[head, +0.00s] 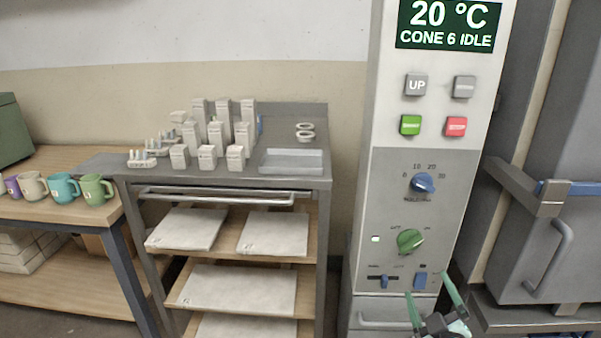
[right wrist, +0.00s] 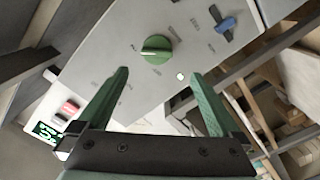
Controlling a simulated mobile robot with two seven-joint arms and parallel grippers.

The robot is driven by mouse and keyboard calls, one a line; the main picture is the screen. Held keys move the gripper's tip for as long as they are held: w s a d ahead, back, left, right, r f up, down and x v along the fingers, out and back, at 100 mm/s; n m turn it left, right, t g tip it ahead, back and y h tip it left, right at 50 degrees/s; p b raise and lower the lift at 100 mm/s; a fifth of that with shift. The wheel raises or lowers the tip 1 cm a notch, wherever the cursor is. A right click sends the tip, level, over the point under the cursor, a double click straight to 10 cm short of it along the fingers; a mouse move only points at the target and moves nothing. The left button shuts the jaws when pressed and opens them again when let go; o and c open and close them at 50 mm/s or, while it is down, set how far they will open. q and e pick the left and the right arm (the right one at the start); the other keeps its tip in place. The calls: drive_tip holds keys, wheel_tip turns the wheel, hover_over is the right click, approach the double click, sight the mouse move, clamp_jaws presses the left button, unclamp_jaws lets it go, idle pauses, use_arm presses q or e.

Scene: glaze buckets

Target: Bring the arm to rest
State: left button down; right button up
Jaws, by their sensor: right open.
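My right gripper (head: 431,303) is open and empty in the head view, low in front of the kiln control panel (head: 375,215). In the right wrist view its two green fingers (right wrist: 160,80) are spread apart, with the green knob (right wrist: 155,49) beyond the tips and between them. The green knob also shows in the head view (head: 410,240), above the gripper. Whether a fingertip touches the panel I cannot tell. My left gripper is in neither view.
A steel cart (head: 322,180) with white blocks and a shallow tray (head: 292,168) stands left. Mugs (head: 65,187) stand on a wooden table. A grey kiln door (head: 575,240) is at right.

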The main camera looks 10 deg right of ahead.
drive_tip(key=s+a+f+m+g+y, duration=0.2)
drive_tip(key=s+a+f+g+y, duration=0.2)
drive_tip(key=s+a+f, duration=0.6)
drive_tip(key=s+a+f+m+g+y, duration=0.1)
drive_tip(key=s+a+f+g+y, duration=0.3)
drive_tip(key=s+a+f, duration=0.65)
use_arm(q)
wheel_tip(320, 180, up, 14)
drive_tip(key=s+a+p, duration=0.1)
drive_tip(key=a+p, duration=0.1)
drive_tip(key=p, duration=1.6)
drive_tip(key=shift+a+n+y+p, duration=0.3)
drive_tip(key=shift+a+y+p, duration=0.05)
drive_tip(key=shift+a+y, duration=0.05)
use_arm(e)
wheel_tip(320, 180, up, 17)
drive_tip(key=s+d+m+h, duration=0.1)
drive_tip(key=s, duration=0.1)
drive_tip(key=shift+h, duration=0.3)
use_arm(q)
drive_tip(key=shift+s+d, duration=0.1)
use_arm(e)
drive_tip(key=shift+d, duration=0.1)
